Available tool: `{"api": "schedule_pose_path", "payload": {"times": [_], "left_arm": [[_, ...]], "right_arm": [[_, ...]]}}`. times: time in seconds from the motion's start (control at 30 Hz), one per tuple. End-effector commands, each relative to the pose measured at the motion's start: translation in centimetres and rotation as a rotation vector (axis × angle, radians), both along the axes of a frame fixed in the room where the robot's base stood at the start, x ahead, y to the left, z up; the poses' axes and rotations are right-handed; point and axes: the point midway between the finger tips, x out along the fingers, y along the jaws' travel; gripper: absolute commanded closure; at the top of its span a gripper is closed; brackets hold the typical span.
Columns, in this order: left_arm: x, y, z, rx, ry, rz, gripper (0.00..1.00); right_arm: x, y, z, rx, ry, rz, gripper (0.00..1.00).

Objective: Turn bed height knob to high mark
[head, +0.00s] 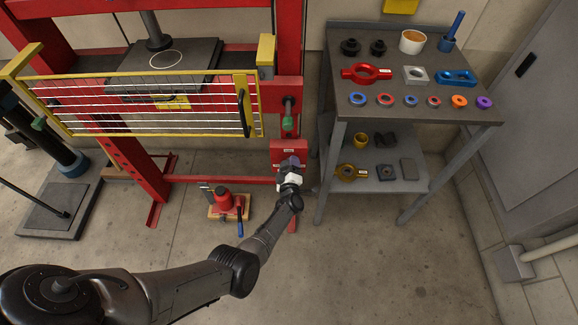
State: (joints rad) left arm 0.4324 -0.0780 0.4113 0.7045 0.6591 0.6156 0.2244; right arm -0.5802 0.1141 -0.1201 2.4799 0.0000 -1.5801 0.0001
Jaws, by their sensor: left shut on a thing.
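My left arm reaches from the lower left up to the red press frame's right post. My left gripper (289,170) is at a small red box (288,149) with a white label, low on that post. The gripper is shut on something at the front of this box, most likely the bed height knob. The knob is mostly hidden by the gripper, and its pointer and the high mark cannot be made out. My right gripper is not in view.
A yellow wire guard (150,105) spans the press at the left. A red bottle jack (225,202) stands on the floor left of my gripper. A grey workbench (410,105) with rings and parts stands close at the right.

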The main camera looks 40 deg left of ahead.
Motion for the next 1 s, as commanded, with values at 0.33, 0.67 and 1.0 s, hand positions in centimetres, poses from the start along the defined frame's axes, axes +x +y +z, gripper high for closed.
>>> {"api": "schedule_pose_path", "payload": {"times": [0.33, 0.67, 1.0], "left_arm": [[0.00, -0.01, -0.03, 0.029, 0.024, 0.001, 0.55], [0.00, 0.00, -0.02, 0.030, 0.023, 0.000, 0.27], [0.00, 0.02, 0.00, 0.029, 0.022, 0.000, 0.06]], "right_arm": [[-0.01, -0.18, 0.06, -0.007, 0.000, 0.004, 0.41], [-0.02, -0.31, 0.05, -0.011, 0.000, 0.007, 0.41], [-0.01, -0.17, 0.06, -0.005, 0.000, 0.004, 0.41]]}}
